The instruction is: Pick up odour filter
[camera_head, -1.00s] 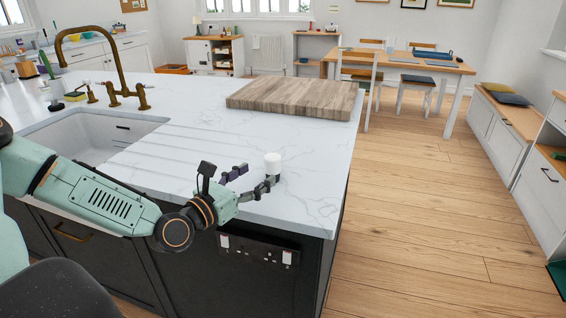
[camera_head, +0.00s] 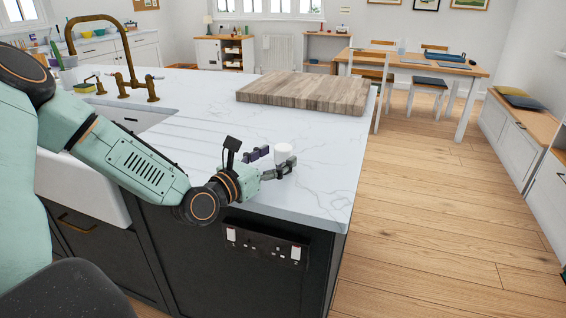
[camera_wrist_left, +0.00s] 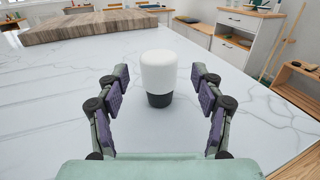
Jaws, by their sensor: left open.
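The odour filter (camera_head: 283,151) looks like a small upright cylinder, white on top, on the white marble worktop near its front edge. In the left wrist view the filter (camera_wrist_left: 159,75) shows a white upper part and a narrower dark base. My left gripper (camera_head: 272,162) is low over the worktop, open. In the left wrist view its two purple-padded fingers (camera_wrist_left: 160,90) are spread wide, one to each side of the filter, with a gap on both sides. The filter stands roughly central, at or slightly beyond the fingertips. My right gripper is not in view.
A thick wooden board (camera_head: 305,94) lies farther back on the worktop (camera_head: 330,165). A sink with a brass tap (camera_head: 125,85) is at left. Sockets (camera_head: 265,247) are on the island's dark front. Worktop around the filter is clear.

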